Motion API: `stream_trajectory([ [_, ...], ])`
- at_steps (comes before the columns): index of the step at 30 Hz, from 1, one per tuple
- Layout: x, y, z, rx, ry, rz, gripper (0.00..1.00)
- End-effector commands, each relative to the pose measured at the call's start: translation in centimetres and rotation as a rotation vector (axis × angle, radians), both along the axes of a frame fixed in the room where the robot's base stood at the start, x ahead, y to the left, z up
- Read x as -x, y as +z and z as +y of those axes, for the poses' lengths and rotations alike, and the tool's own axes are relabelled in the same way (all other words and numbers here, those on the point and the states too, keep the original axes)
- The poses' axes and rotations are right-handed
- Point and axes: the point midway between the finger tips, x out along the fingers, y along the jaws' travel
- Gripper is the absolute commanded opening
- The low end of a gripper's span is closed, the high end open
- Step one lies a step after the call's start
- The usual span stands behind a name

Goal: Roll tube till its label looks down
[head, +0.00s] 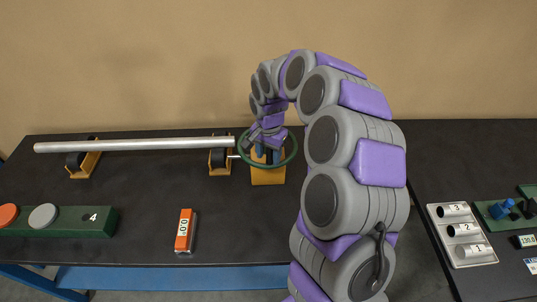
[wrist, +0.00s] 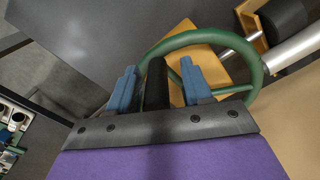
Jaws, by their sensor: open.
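A long silver tube (head: 140,145) lies level on two roller stands at the back of the dark table. Its right end also shows in the wrist view (wrist: 292,48). No label is visible on it. A green handwheel (head: 293,160) stands at the tube's right end, by an orange-yellow block (head: 268,176). My gripper (head: 267,152) is at the wheel, its jaws open. In the wrist view, the blue fingers (wrist: 160,82) are spread at the wheel's rim (wrist: 190,38), with a dark bar between them. Whether they touch the wheel cannot be told.
The left roller stand (head: 83,163) and right roller stand (head: 220,161) are orange with black rollers. An orange box (head: 185,231) lies at the front. A green tray (head: 70,222) with discs is at left, a numbered white tray (head: 460,236) at right.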

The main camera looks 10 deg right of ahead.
Motion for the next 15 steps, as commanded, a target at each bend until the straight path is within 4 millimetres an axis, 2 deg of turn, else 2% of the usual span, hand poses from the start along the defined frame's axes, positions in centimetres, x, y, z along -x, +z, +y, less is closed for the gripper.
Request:
stream_trajectory([
  [8, -0.01, -0.11, -0.01, 0.000, -0.001, 0.000, 0.50],
  [15, -0.01, -0.11, -0.01, 0.000, -0.001, 0.000, 0.28],
])
